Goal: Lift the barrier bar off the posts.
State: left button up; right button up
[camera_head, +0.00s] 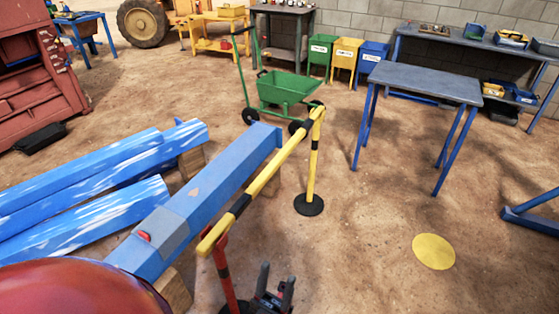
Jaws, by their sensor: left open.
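The barrier bar (267,182) is yellow with black bands. It runs diagonally from the near left to the far right. Its far end rests at the top of a yellow and black post (313,165) on a round black base. My left gripper (277,275) is at the bottom of the view, to the right of the near post. Its two dark fingers point up, apart and empty, clear of the bar. My right gripper is not in view.
A long blue beam (215,190) lies left of the bar, with more blue beams (80,185) beyond. A green wheelbarrow (283,88) stands behind the far post. A blue-legged table (425,82) is at right. The ground around a yellow disc (433,251) is clear.

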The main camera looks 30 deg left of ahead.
aim_at(204, 248)
jog(key=i+u, duration=0.1)
jog(key=u, duration=0.55)
jog(key=i+l+u, duration=0.35)
jog(key=u, duration=0.15)
jog(key=i+l+u, duration=0.25)
jog(key=l+u, duration=0.25)
